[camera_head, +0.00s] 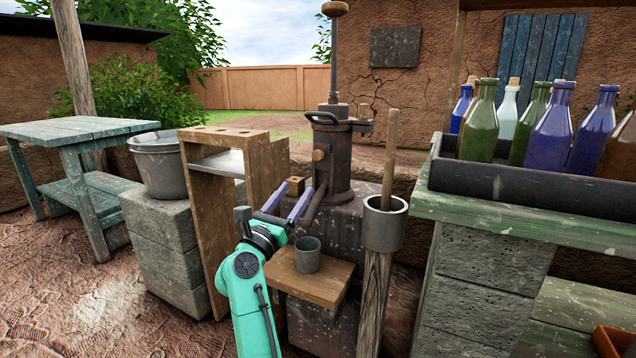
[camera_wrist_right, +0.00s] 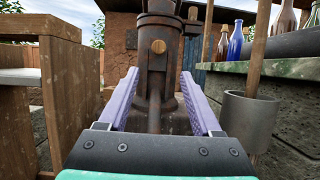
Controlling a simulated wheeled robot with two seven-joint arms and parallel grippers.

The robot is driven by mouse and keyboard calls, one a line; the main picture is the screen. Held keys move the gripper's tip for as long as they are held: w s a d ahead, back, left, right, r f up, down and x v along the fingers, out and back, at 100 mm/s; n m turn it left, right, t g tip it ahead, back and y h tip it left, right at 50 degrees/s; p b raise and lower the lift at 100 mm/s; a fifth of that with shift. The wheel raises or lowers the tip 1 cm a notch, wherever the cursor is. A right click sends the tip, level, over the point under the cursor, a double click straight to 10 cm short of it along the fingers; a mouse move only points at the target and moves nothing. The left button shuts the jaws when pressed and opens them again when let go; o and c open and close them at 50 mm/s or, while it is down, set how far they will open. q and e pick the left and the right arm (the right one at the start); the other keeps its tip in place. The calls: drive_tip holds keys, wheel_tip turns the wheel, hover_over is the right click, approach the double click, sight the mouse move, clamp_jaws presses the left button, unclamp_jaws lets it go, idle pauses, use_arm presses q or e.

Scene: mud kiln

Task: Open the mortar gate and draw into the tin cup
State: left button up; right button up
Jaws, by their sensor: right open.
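A dark rusty upright cylinder (camera_head: 333,165) with a tall rod stands on a stained block. I cannot tell which part is the gate. A slanted spout (camera_head: 314,210) comes from the cylinder's lower front. A grey tin cup (camera_head: 307,255) stands upright on a small wooden shelf (camera_head: 325,285) below. My right gripper (camera_head: 298,188) is open and empty, above and left of the cup. In the wrist view, the spout (camera_wrist_right: 154,108) appears between its fingers. My left gripper is out of view.
A wooden frame (camera_head: 197,225) stands close on the left, with a bucket (camera_head: 158,165) beyond it. A post with a grey holder (camera_head: 384,228) and upright stick stands close right. A green bench (camera_head: 510,228) bears a dark tray (camera_head: 540,192) of bottles.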

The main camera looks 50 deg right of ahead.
sight(317, 158)
drive_tip(key=x, duration=1.4)
drive_tip(key=shift+w+r+b, duration=0.15)
drive_tip(key=shift+b, duration=0.2)
clamp_jaws()
